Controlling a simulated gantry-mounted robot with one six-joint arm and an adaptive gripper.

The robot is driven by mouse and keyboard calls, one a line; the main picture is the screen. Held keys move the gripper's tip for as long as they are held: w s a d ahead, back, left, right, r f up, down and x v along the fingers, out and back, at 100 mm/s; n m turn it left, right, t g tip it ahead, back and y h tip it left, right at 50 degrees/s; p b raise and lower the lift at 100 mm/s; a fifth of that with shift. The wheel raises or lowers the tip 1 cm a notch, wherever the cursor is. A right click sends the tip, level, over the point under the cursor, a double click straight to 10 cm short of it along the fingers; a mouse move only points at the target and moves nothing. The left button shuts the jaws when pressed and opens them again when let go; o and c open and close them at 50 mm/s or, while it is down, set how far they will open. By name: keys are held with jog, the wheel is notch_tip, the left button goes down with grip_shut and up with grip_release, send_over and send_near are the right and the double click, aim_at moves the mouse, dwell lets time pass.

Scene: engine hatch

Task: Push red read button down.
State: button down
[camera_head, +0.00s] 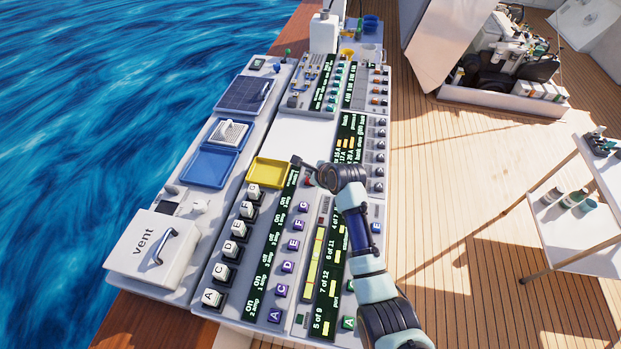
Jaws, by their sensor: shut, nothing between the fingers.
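My gripper (299,163) is shut and empty. It hangs over the middle of the long control console (300,130), just right of the yellow tray. A small red spot (309,182) shows right under my gripper and wrist. It may be the red read button, but it is too small and too covered to read a label or tell whether it is pressed. I cannot tell whether my fingertips touch anything. My arm comes in from the lower right and hides part of the panel.
A yellow tray (268,184) and a blue tray (208,183) lie left of my gripper. Lettered buttons (232,249) and green displays (265,262) fill the near console. A white vent box (150,247) stands at left. An open engine hatch (505,70) and shelf (585,190) stand right.

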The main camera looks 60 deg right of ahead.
jog(key=shift+f, duration=0.15)
dwell(0.4)
jog(key=shift+f, duration=0.3)
jog(key=shift+f+b, duration=0.3)
jog(key=shift+f, duration=0.5)
dwell(0.8)
jog(key=shift+r, duration=0.1)
jog(key=shift+r+p, duration=1.15)
jog(key=shift+p, duration=0.25)
jog(key=shift+r, duration=0.1)
notch_tip(320, 180, up, 5)
jog(key=p, duration=0.5)
